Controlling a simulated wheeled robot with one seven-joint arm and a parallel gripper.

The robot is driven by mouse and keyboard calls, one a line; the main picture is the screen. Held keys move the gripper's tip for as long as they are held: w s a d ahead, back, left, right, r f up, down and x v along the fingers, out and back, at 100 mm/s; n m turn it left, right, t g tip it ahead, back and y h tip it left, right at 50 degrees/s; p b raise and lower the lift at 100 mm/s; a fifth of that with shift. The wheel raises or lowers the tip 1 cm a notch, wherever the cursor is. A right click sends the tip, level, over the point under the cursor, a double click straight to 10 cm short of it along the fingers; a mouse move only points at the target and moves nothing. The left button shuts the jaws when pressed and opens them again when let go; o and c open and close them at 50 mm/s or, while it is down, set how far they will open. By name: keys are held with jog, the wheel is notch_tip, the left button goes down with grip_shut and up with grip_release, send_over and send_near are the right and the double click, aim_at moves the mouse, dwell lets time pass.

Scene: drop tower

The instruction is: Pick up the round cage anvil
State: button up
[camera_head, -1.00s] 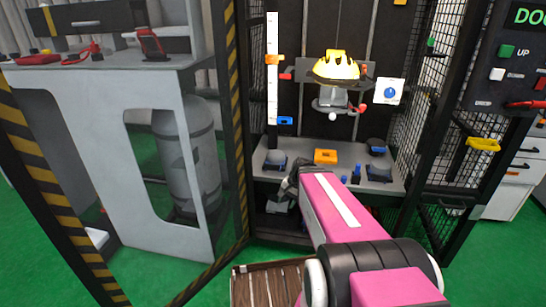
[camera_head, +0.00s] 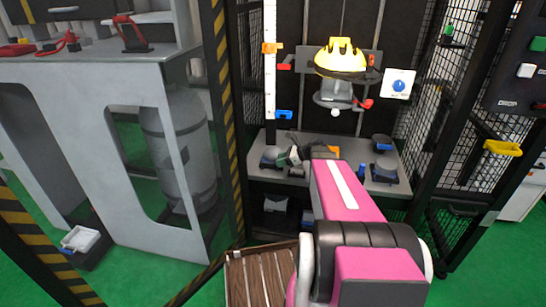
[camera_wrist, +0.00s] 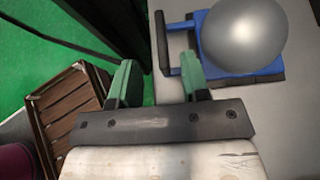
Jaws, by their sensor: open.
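The nearest round anvil is a smooth grey ball-shaped top on a blue base. It sits at the left of the grey bench in the head view (camera_head: 271,154) and fills the upper right of the wrist view (camera_wrist: 243,35). A dark grip bar (camera_wrist: 160,42) on blue rods sticks out from its base. My gripper (camera_wrist: 159,66) is open. Its green fingertips lie on either side of the bar's near end in the wrist picture; I cannot tell contact or height. In the head view my gripper (camera_head: 291,157) is just right of the anvil.
The drop tower carriage with a yellow helmet (camera_head: 340,56) hangs above. A wooden crate (camera_head: 262,282) stands below. Mesh cage walls (camera_head: 445,110) flank the right side.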

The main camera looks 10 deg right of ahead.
aim_at(269, 163)
jog(key=x, duration=0.6)
jog(key=shift+w+a, duration=0.15)
jog(key=shift+a, duration=0.15)
grip_shut()
jog(key=shift+r, duration=0.1)
dwell(1.1)
